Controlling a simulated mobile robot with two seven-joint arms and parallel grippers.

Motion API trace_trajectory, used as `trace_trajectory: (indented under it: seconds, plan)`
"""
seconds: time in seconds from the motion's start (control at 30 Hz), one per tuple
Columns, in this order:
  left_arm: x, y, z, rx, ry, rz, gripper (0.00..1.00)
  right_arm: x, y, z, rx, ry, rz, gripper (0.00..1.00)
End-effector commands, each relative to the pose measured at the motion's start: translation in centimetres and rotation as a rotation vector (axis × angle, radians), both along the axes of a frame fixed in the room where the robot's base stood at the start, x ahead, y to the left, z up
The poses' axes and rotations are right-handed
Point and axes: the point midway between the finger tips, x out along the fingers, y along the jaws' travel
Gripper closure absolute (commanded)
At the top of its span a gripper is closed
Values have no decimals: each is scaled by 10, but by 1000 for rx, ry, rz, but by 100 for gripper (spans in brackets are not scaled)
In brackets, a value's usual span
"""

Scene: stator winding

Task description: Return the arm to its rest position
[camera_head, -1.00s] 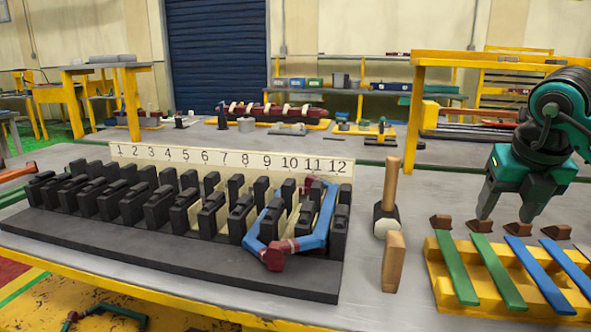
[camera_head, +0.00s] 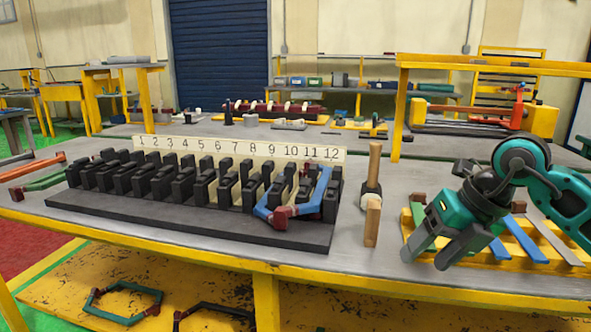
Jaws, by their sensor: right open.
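My right gripper (camera_head: 424,257) comes in from the right in the head view. It is open and empty, and it hangs above the near part of the yellow rack (camera_head: 484,251). Its arm hides part of the rack and some of the bars. My left gripper is not in view. The black stator model (camera_head: 180,209) stands on the table with its numbered strip (camera_head: 240,149) from 1 to 12 behind it. A blue coil with dark red ends (camera_head: 309,207) sits in the slots at its right end.
Blue bars (camera_head: 525,240) lie on the rack. Green and orange bars (camera_head: 42,182) lie at the table's left. Coils (camera_head: 122,304) lie below the table. The front table strip is clear.

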Motion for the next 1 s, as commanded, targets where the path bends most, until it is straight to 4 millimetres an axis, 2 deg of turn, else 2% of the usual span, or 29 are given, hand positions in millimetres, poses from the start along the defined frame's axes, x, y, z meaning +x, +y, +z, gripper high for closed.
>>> trace_trajectory:
  seconds: [0.03, 0.13, 0.2, 0.3, 0.43, 0.57, 0.67, 0.77, 0.87, 0.97, 1.0]
  plan:
    - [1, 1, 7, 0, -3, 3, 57, -9, 27, -7, 106, 28, 60, 39]
    - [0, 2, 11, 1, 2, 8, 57, -28, 78, -15, 352, 73, 152, 39]
    - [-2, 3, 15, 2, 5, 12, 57, -43, 113, -13, 555, 105, 189, 39]
    - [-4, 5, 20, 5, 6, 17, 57, -60, 149, 0, 858, 149, 177, 39]
    - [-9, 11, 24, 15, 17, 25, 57, -67, 170, 21, 1236, 199, 44, 39]
    - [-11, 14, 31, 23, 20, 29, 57, -59, 162, 28, 1558, 245, -218, 39]
    - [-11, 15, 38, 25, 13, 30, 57, -49, 142, 16, 1748, 281, -497, 39]
    - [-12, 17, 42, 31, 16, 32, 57, -44, 114, -17, 1870, 325, -834, 39]
    - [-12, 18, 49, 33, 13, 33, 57, -54, 85, -66, 1912, 377, -1209, 39]
    - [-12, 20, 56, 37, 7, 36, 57, -82, 60, -123, 1870, 445, -1589, 39]
    - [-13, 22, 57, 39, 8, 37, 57, -97, 53, -145, 1833, 475, -1728, 39]
